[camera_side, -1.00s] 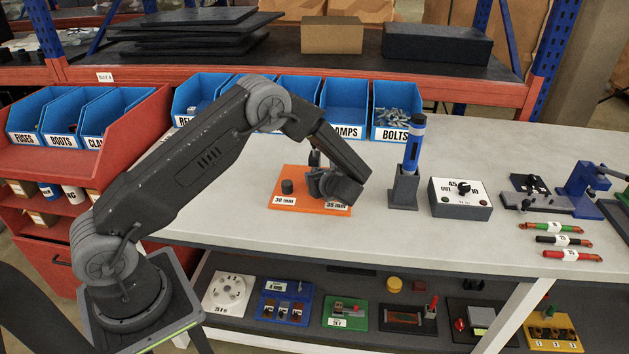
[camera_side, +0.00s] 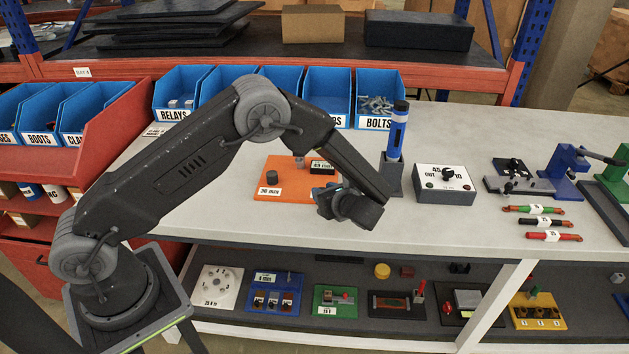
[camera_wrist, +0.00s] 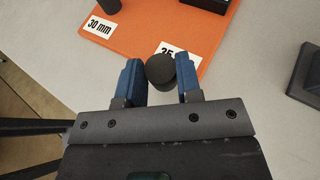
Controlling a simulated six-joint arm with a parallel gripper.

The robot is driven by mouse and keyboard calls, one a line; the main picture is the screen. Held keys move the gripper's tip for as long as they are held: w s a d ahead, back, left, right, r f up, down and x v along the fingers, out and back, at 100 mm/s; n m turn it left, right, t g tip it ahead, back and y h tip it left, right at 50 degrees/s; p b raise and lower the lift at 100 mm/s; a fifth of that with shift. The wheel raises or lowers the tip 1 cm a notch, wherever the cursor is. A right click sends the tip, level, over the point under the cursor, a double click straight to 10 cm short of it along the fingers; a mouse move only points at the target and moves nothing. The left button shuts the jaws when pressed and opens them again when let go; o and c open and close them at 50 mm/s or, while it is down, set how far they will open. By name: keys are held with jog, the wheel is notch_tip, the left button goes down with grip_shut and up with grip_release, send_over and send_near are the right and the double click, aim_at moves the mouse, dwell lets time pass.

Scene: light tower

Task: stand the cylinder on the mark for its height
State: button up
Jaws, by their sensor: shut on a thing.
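The cylinder (camera_wrist: 161,69) is dark grey and held between the blue fingers of my gripper (camera_wrist: 160,82) in the wrist view. The orange board (camera_side: 258,189) lies on the bench, with a "30 mm" label (camera_side: 270,190) at its front left. In the wrist view the cylinder partly covers a second label that starts with "35" (camera_wrist: 175,52). In the side view my gripper (camera_side: 340,204) is at the board's front right corner. It hides the cylinder there. How high the cylinder is above the bench is unclear.
A short dark cylinder (camera_side: 271,177) stands on the board at left. A black block (camera_side: 322,166) with a label is at its back right. A blue tool in a dark stand (camera_side: 393,180) and a grey switch box (camera_side: 444,190) stand to the right. Blue bins (camera_side: 328,97) line the back.

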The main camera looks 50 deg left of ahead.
jog(key=d, duration=0.4)
jog(key=shift+s+d, duration=0.15)
jog(key=shift+s, duration=0.2)
jog(key=shift+w+r, duration=0.2)
jog(key=shift+r, duration=0.15)
notch_tip(320, 180, up, 8)
send_over(326, 176)
jog(key=s+d, duration=0.4)
jog(key=f, duration=0.4)
jog(key=shift+w+f, duration=0.2)
jog(key=shift+f, duration=2.3)
jog(key=shift+f, duration=0.1)
jog(key=o, duration=0.9)
jog(key=shift+o, duration=0.2)
